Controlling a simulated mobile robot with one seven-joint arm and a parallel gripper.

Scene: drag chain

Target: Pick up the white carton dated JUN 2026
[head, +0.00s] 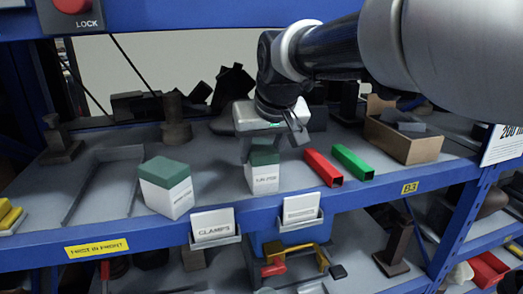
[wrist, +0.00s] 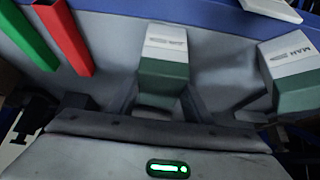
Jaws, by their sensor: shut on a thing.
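The white carton with a green top (head: 265,179) is at the middle of the shelf. Its small label in the head view seems to read JUN and a year, but is too blurred to be sure. My gripper (head: 264,145) comes down over it from above and is shut on its green upper part. In the wrist view the carton (wrist: 163,66) sits between the two fingers. I cannot tell whether its base is clear of the shelf. A second white carton with a green top (head: 167,188) stands to the left; its label in the wrist view (wrist: 292,60) seems to begin MAR.
A red bar (head: 323,167) and a green bar (head: 352,162) lie right of the held carton. A brown box (head: 403,143) stands farther right. Card holders, one marked CLAMPS (head: 213,226), line the shelf's front edge. Dark parts fill the back. An empty shallow tray (head: 72,193) lies left.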

